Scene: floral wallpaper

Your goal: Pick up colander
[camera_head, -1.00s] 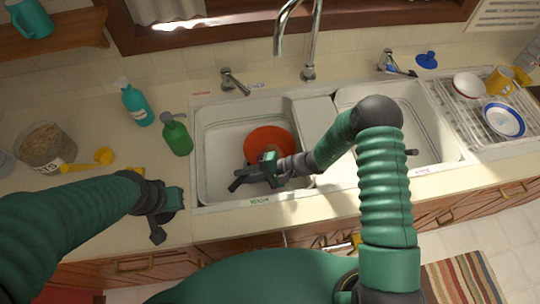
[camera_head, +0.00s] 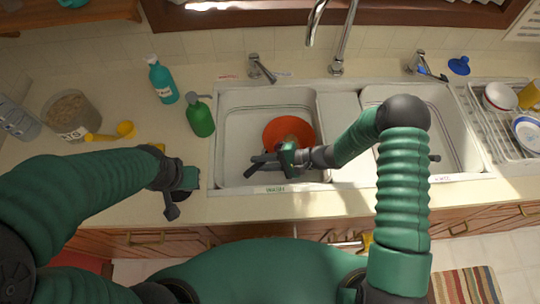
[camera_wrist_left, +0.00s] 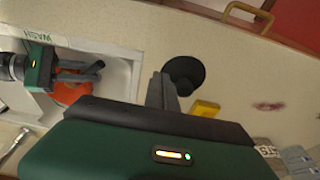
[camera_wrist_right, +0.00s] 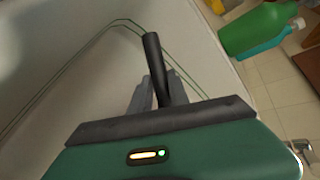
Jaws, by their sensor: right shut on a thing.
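An orange-red round bowl shape, which I take for the colander (camera_head: 289,129), is in the left sink basin in the head view. Part of it is hidden by my right gripper (camera_head: 265,163). My right gripper reaches over its near side and is shut on a dark rod-like handle (camera_wrist_right: 152,48). I cannot tell whether this handle belongs to the colander. In the left wrist view, orange (camera_wrist_left: 68,92) shows beside the right gripper's fingers. My left gripper (camera_head: 172,207) is over the counter left of the sink, beside a dark round thing (camera_wrist_left: 186,70). Its jaw state is unclear.
A green bottle (camera_head: 200,119) and a teal bottle (camera_head: 162,82) stand left of the sink (camera_head: 213,160). A tub (camera_head: 70,115) and a yellow scoop (camera_head: 112,132) are farther left. Faucets (camera_head: 338,55) rise behind. A dish rack (camera_head: 485,115) is at the right.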

